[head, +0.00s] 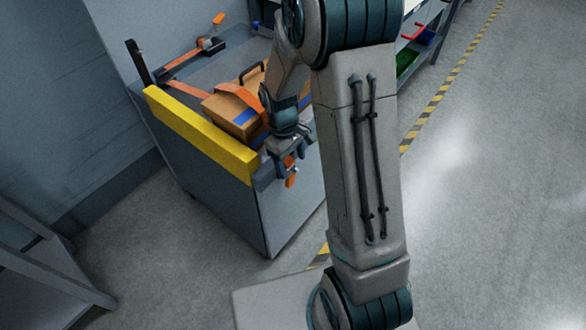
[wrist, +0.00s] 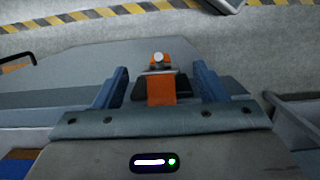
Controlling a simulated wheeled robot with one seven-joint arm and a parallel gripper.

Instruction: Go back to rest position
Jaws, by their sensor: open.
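My gripper (head: 287,165) is at the near right end of the grey cart, beside the yellow bar. In the wrist view my gripper (wrist: 162,75) is open, with one blue finger on each side of an orange tensioner (wrist: 161,90). The tensioner's orange end (head: 292,179) shows just below the fingers in the head view. I cannot tell whether the fingers touch it. An orange strap (head: 238,93) lies over a brown box (head: 235,117) on the cart. My forearm hides part of the cart.
The grey cart (head: 230,190) has a yellow bar (head: 200,133) along its near edge. Another orange tensioner (head: 214,32) is at its far end. A grey rack (head: 50,262) stands at lower left. Shelves with a green bin (head: 405,60) are behind. The floor (head: 480,210) at right is clear.

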